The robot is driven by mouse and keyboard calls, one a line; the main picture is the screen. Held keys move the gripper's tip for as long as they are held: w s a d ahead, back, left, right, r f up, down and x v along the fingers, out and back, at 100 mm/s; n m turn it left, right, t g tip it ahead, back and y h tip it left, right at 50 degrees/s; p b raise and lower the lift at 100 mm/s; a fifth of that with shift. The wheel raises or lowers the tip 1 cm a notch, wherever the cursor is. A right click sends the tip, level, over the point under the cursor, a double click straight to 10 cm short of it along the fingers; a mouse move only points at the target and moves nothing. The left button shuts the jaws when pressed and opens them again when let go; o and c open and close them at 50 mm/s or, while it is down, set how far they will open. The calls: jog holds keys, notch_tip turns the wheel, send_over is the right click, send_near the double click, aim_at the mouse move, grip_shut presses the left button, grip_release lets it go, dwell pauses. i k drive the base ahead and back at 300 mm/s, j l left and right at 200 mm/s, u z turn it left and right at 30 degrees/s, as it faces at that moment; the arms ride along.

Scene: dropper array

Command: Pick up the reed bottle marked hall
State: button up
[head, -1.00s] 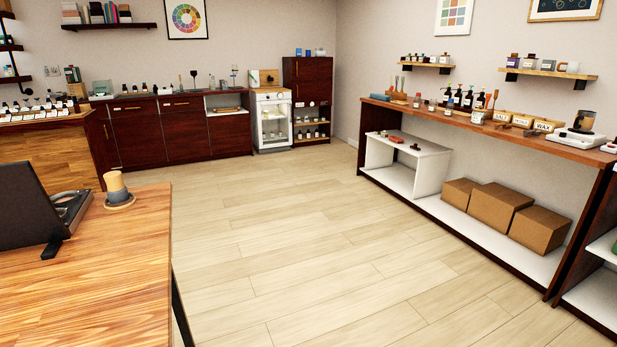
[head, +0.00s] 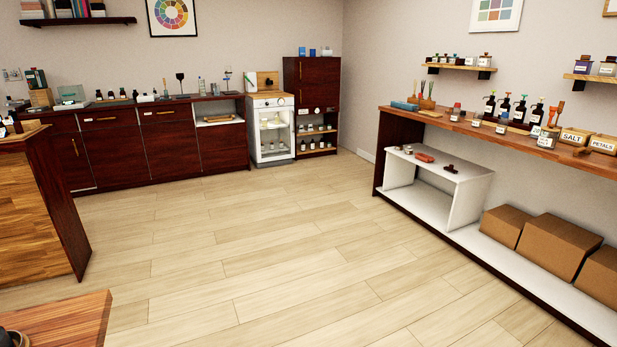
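I cannot make out a bottle marked hall; the labels in view are mostly too small to read. Several small labelled bottles and jars stand on the long wooden bench (head: 470,127) at the right, among them dark pump bottles (head: 503,108). A holder with thin upright sticks (head: 426,96) stands near the bench's far end; I cannot tell if it is a reed bottle. More small bottles stand on the wall shelf (head: 460,70) above. My gripper is not in view.
Pale wooden floor (head: 240,245) lies open ahead. A wooden table corner (head: 75,325) is at the bottom left, and a wood-fronted counter (head: 40,215) at the left. Dark cabinets (head: 120,150) line the back wall. Cardboard boxes (head: 556,245) sit under the right bench.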

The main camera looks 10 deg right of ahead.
aim_at(477, 118)
jog(key=i, duration=1.85)
jog(key=i+j+z, duration=0.15)
jog(key=i+z, duration=0.35)
jog(key=i, duration=0.2)
jog(key=i+j+z, duration=0.5)
jog(key=i, duration=0.15)
jog(key=i+j+z, duration=1)
jog(key=j, duration=0.45)
jog(key=k+l, duration=0.05)
jog(key=k, duration=0.05)
